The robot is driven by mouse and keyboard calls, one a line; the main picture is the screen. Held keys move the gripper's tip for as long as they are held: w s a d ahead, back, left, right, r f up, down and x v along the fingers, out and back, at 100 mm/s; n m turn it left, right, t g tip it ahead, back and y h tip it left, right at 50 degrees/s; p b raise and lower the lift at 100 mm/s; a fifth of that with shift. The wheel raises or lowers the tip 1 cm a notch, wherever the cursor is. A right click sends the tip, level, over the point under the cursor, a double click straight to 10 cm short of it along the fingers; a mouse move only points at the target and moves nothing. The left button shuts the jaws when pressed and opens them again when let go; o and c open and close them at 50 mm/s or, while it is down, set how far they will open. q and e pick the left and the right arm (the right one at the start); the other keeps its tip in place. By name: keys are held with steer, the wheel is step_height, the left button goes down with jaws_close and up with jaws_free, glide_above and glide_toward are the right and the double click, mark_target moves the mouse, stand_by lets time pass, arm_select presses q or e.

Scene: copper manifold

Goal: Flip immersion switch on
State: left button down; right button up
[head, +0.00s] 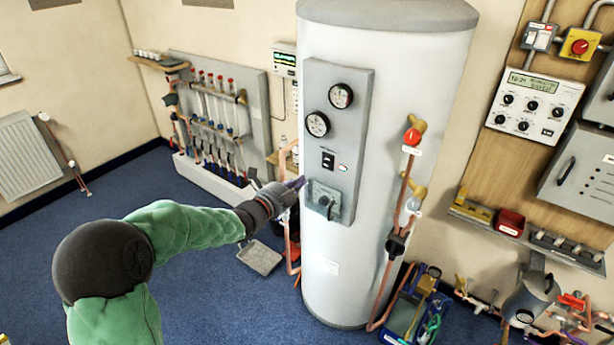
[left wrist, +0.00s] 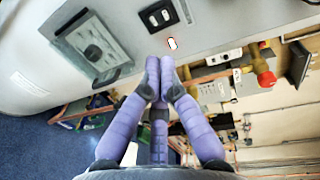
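The immersion switch (head: 328,159) is a small black rocker on the grey panel (head: 345,108) of the white cylinder (head: 385,60). In the left wrist view the black switch (left wrist: 159,16) lies just beyond the fingertips, beside a small red-rimmed white indicator (left wrist: 172,43). Whether it is on or off cannot be read. My left gripper (head: 298,184) is at the panel's left edge, below and left of the switch. In the left wrist view its purple fingers (left wrist: 160,66) are together and empty, apart from the switch. My right gripper is out of view.
A square metal plate with a dark knob or plug (head: 325,199) sits under the switch, near the fingers. Two gauges (head: 329,109) are above. Copper pipework with a red valve (head: 412,137) stands right of the panel. A toolbox (head: 415,305) is on the blue floor.

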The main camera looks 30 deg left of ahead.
arm_select(q)
steer(key=shift+s, duration=0.8)
steer(key=s+d+f+n+g, duration=0.15)
steer(key=d+f+n, duration=0.3)
steer(key=f, duration=0.45)
steer(key=s+d+f+n+g+h, duration=0.1)
steer(key=d+f+n+g, duration=0.3)
steer(key=f, duration=0.5)
steer(key=s+d+f+n+g, duration=0.15)
steer(key=d+f+n, duration=0.35)
steer(key=f, duration=0.5)
steer(key=s+d+f+n+g, duration=0.4)
steer(key=s+d+f, duration=0.3)
steer(key=s, duration=0.4)
steer(key=s+d+f+n+g+h, duration=0.1)
steer(key=s+d+f+n+g, duration=0.3)
steer(key=s+d+f, duration=0.4)
steer(key=s+f+g, duration=0.1)
steer(key=s, duration=0.2)
steer(key=shift+d+f+h, duration=0.15)
steer(key=shift+h, duration=0.15)
steer(key=shift+s, duration=0.1)
